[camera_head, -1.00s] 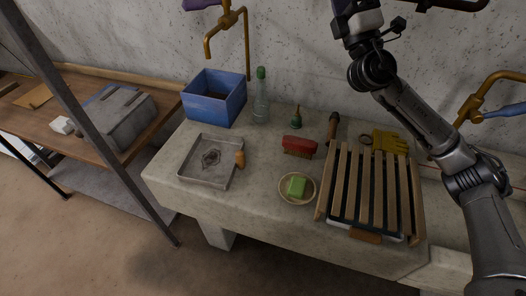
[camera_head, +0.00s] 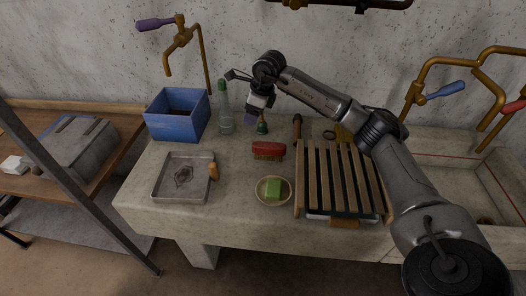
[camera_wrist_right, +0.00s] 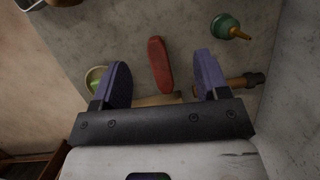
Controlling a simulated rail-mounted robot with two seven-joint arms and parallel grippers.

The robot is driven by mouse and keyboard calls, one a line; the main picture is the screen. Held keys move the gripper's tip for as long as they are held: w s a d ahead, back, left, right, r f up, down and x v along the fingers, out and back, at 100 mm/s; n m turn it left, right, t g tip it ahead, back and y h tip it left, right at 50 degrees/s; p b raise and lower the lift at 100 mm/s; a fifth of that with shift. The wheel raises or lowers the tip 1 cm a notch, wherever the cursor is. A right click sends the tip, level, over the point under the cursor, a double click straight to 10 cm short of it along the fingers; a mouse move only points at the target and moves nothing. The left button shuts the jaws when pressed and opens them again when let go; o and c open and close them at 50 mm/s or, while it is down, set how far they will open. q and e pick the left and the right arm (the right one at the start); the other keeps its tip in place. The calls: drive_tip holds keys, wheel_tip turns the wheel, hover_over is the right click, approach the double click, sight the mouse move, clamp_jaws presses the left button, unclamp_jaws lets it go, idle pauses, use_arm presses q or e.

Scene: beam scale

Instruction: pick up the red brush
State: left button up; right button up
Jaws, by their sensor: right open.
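The red brush (camera_head: 268,150) lies on the stone counter, bristles down, behind the soap dish; it also shows in the right wrist view (camera_wrist_right: 160,65), where its red back appears beyond and between my fingers. My right gripper (camera_head: 250,117) hangs above the counter, behind and slightly left of the brush, close to the small green-topped plunger-like item (camera_head: 262,126). In the right wrist view, the right gripper (camera_wrist_right: 160,82) has its two purple fingers wide apart with nothing between them. My left gripper is not in view.
A dish with green soap (camera_head: 273,188) sits in front of the brush. A wooden slatted rack (camera_head: 340,180) is right, a metal tray (camera_head: 181,178) left. A green-capped bottle (camera_head: 225,110) and blue box (camera_head: 178,115) stand behind. A wooden-handled tool (camera_head: 297,126) lies right of the gripper.

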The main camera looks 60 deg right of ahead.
sight(269, 145)
drive_tip(key=s+f+g, duration=0.1)
drive_tip(key=f, duration=0.2)
drive_tip(key=s+f+g, duration=0.1)
drive_tip(key=s+f, duration=0.1)
drive_tip(key=f, duration=0.1)
drive_tip(key=s+d+f+g, duration=0.1)
drive_tip(key=s+f, duration=0.1)
drive_tip(key=f, duration=0.1)
drive_tip(key=shift+f+n+g+h+b, duration=0.15)
drive_tip(key=shift+n+g+h+b, duration=0.15)
drive_tip(key=shift+n+h+b, duration=0.1)
drive_tip(key=shift+s+d+f, duration=0.15)
drive_tip(key=shift+f, duration=2.55)
drive_tip(key=c, duration=1.1)
wheel_tip(269, 145, up, 10)
drive_tip(key=shift+r, duration=0.1)
